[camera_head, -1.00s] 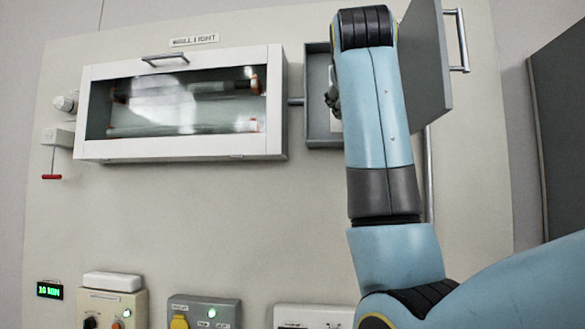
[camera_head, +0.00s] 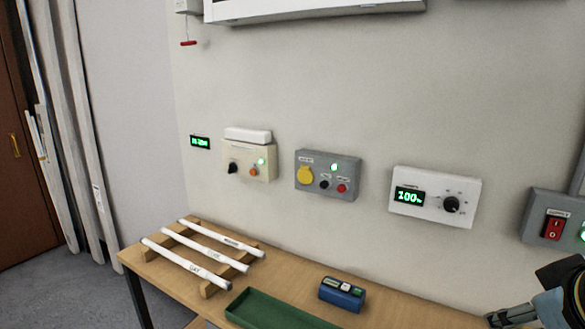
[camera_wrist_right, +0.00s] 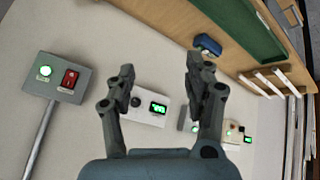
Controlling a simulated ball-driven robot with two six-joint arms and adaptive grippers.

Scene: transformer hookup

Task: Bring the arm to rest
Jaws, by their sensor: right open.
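My right gripper (camera_head: 512,316) shows only partly at the lower right corner of the head view, below the grey supply box and beside the bench. In the right wrist view the same gripper (camera_wrist_right: 160,78) has its two fingers spread apart with nothing between them. It is apart from the wall and its control boxes. The grey supply box (camera_head: 556,216) with a red switch is on the wall; it also shows at the left of the wrist view (camera_wrist_right: 59,78). My left gripper is in neither view.
A wooden bench (camera_head: 276,265) runs below the wall boxes. It holds a rack of white tubes (camera_head: 205,250), a green tray (camera_head: 270,310) and a blue device (camera_head: 342,293). The white dial box (camera_head: 435,198) and grey button box (camera_head: 327,176) stick out from the wall.

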